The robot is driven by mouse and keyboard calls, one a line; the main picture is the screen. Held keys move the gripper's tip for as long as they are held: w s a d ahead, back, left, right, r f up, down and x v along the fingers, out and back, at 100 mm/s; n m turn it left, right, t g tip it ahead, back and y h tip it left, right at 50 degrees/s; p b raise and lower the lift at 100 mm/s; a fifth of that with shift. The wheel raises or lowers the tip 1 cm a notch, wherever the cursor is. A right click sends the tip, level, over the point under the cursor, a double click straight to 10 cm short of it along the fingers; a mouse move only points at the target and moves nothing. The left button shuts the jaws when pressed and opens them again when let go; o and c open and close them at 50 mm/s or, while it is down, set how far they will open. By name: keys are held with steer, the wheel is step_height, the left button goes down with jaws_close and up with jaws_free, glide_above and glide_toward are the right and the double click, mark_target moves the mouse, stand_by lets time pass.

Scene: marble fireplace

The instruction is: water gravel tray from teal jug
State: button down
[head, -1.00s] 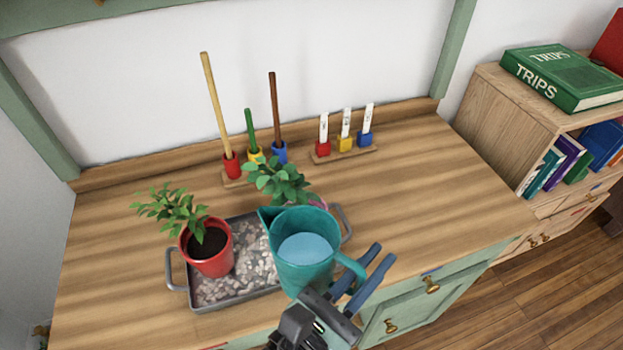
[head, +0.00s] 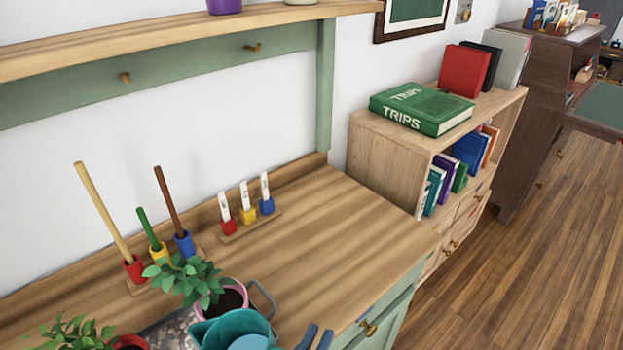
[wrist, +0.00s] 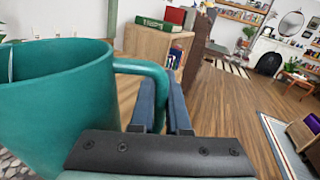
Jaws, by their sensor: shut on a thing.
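The teal jug (head: 232,331) is at the bottom edge of the head view, with pale blue water (head: 249,343) inside. My gripper (head: 316,337) shows only its blue fingertips there. In the wrist view the gripper (wrist: 165,108) is shut on the handle of the teal jug (wrist: 62,95). The gravel tray (head: 173,329) shows behind the jug, mostly cut off by the frame. A pink pot (head: 233,297) with a leafy plant stands at the tray's back right. A red pot (head: 130,342) with another plant is at the lower left, mostly cut off.
A rack of coloured rods (head: 158,253) and a stand of white tags (head: 247,215) are at the counter's back. The counter's right part (head: 335,235) is clear. A low bookshelf (head: 385,160) with a green book (head: 421,108) stands beyond; wooden floor (head: 500,270) is open at the right.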

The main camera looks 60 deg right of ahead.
steer(key=w+n+p, duration=0.1)
steer(key=n+p, duration=0.1)
steer(key=w+r+n+p, duration=0.1)
steer(key=n+p, duration=0.1)
steer(key=a+r+n+t+h+p, duration=0.1)
steer(key=n+p, duration=0.2)
steer(key=shift+w+r, duration=0.25)
steer(key=shift+w, duration=0.15)
steer(key=shift+w+a+r+n+p, duration=0.15)
steer(key=shift+w+n, duration=0.15)
steer(key=shift+n, duration=0.15)
steer(key=shift+w+a+n+p, duration=0.15)
steer(key=shift+w+n, duration=0.15)
steer(key=shift+n, duration=0.15)
stand_by(4.2)
steer(key=shift+d, duration=0.1)
